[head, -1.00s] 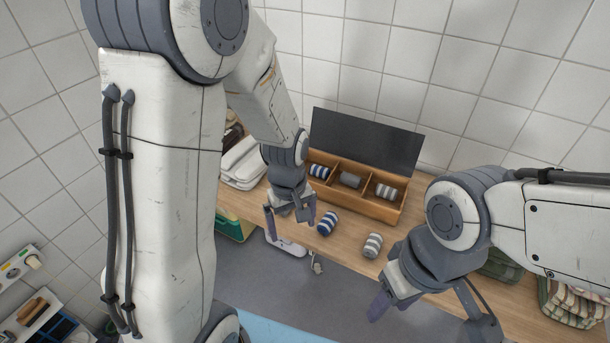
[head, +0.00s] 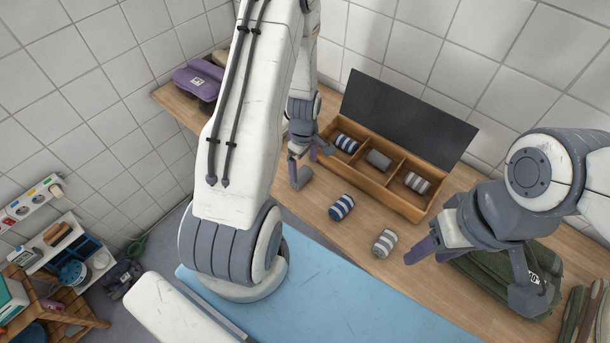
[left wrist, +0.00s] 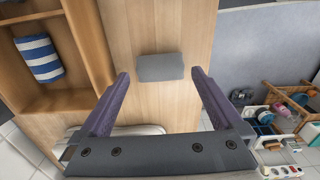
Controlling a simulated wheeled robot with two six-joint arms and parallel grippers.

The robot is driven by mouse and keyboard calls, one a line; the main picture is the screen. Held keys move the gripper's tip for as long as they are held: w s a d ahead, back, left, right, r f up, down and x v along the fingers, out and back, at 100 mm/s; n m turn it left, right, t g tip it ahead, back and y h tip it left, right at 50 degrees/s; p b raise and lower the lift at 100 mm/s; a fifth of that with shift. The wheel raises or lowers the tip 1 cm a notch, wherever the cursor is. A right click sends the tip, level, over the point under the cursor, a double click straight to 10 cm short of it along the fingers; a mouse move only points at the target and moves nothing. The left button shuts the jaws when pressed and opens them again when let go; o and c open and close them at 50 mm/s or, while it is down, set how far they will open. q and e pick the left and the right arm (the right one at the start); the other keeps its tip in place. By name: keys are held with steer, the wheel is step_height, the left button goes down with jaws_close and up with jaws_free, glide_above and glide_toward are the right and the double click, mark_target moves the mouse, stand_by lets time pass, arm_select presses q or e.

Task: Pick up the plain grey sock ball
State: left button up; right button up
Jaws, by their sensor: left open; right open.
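The plain grey sock ball (left wrist: 161,67) lies on the wooden table in the left wrist view, between and just beyond my left fingertips, apart from both. In the head view it shows as a small grey shape (head: 304,178) beside a finger, partly hidden. My left gripper (head: 309,166) is open and empty above it, left of the divided box. Another plain grey sock ball (head: 378,160) sits in the box's middle compartment. My right gripper (head: 470,276) is open and empty over the table's right part.
The wooden box (head: 398,200) holds a blue-striped ball (head: 347,143) at left and a grey-striped ball (head: 417,182) at right. A blue-striped ball (head: 342,207) and grey-striped ball (head: 384,243) lie in front. Dark green folded cloth (head: 490,285) lies under my right gripper.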

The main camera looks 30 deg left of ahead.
mark_target(302, 174)
arm_select(q)
steer(key=shift+s+a+f, duration=0.1)
steer(key=shift+a+f, duration=0.05)
steer(key=shift+f, duration=0.4)
steer(key=shift+a+f+p, duration=0.15)
steer(key=shift+f+p, duration=0.1)
steer(key=shift+f, duration=0.9)
steer(key=shift+a+f+p, duration=0.1)
steer(key=shift+f+p, duration=0.15)
steer(key=shift+f, duration=0.85)
steer(key=c, duration=1.1)
steer(key=shift+o, duration=0.2)
steer(key=shift+r, duration=0.1)
